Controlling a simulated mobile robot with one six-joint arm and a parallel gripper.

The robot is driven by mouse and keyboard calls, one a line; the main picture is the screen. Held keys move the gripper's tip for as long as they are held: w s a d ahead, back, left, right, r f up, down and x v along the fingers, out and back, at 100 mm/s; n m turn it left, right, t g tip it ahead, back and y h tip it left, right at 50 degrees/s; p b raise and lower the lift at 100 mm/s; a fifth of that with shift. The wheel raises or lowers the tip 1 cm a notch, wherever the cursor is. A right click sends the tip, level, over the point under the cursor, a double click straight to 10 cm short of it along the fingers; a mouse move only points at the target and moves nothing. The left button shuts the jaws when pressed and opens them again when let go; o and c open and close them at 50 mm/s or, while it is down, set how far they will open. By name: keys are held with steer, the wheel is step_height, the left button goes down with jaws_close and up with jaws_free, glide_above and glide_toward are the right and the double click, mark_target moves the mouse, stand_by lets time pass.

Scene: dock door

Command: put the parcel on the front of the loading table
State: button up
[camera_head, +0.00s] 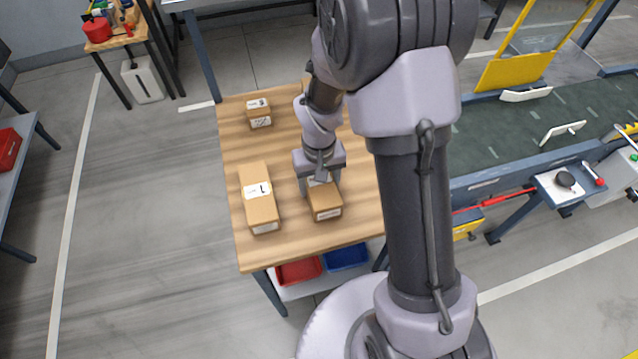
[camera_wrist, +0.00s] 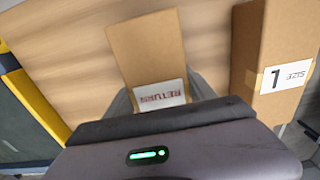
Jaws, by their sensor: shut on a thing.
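A brown cardboard parcel (camera_head: 325,203) with a white label sits at the front middle of the wooden loading table (camera_head: 290,242). My gripper (camera_head: 319,178) is over it from above, shut on its sides. In the wrist view the parcel (camera_wrist: 150,50) lies between my fingers, and its label reads "RETURN". The parcel appears to rest on the table top or very close to it; I cannot tell which. My arm hides the table's right side in the head view.
A longer box (camera_head: 259,205) lies left of the held parcel, with a narrow gap; it also shows in the wrist view (camera_wrist: 270,50). A small box (camera_head: 259,117) stands at the table's back left. Red (camera_head: 299,270) and blue bins (camera_head: 346,256) sit below. A conveyor (camera_head: 490,145) is to the right.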

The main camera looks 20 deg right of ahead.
steer(key=o, duration=1.7)
steer(key=shift+f, duration=0.1)
step_height(320, 180, up, 21)
steer(key=s+m+t+p, duration=0.1)
steer(key=s+t+p, duration=0.15)
steer(key=p, duration=0.25)
steer(key=s+a+r+m+t, duration=0.1)
steer(key=s+r, duration=0.2)
steer(key=s, duration=0.1)
steer(key=s+a+r+m+t+y, duration=0.1)
steer(key=s+r, duration=0.3)
steer(key=s, duration=0.1)
steer(key=s+a+r+m+t+y, duration=0.1)
steer(key=s+r, duration=0.3)
steer(key=s, duration=0.1)
steer(key=shift+s, duration=0.2)
steer(key=shift+f, duration=0.1)
